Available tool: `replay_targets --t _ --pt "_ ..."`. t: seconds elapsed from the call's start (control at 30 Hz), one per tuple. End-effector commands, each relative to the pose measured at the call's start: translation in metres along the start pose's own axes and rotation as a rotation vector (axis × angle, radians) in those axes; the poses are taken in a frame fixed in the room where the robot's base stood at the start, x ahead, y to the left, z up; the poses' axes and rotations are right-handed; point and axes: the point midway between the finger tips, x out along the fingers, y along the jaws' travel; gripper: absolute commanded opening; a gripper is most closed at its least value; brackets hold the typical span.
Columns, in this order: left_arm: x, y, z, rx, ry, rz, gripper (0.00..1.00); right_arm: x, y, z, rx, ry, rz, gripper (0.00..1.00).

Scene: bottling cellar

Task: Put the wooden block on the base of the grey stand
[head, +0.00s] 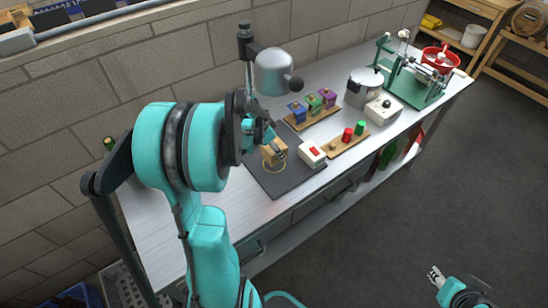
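The wooden block (271,158) is on or just above the dark mat, at a pale ring drawn there. My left gripper (273,151) is at the block from above, with a finger against or in front of it. I cannot tell whether it is closed on the block. The grey stand (272,73) has an upright post and a rounded grey head, behind my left arm. Its base is hidden by my arm. My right gripper (436,277) is low at the right, over the floor and away from the bench. Its fingers are too small to judge.
The dark mat (279,184) lies on the metal bench. A white box with a red button (312,154) stands right of the block. Beyond are trays with coloured pieces (313,104), a silver pot (363,86) and a green machine (415,86). The bench front is clear.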

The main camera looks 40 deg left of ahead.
Motion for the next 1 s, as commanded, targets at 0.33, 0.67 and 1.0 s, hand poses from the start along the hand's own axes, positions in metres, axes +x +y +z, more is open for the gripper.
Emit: replay_targets --t 0.33,0.67,1.0 --pt "0.038 0.0 0.015 0.0 0.0 0.0 0.26 0.014 0.0 0.01 0.0 0.0 0.0 0.4" --pt "0.04 0.0 0.016 0.0 0.0 0.0 0.26 0.016 0.0 0.011 0.0 0.0 0.0 0.4" --pt "0.039 0.0 0.016 0.0 0.0 0.0 0.8 0.015 0.0 0.011 0.0 0.0 0.0 0.4"
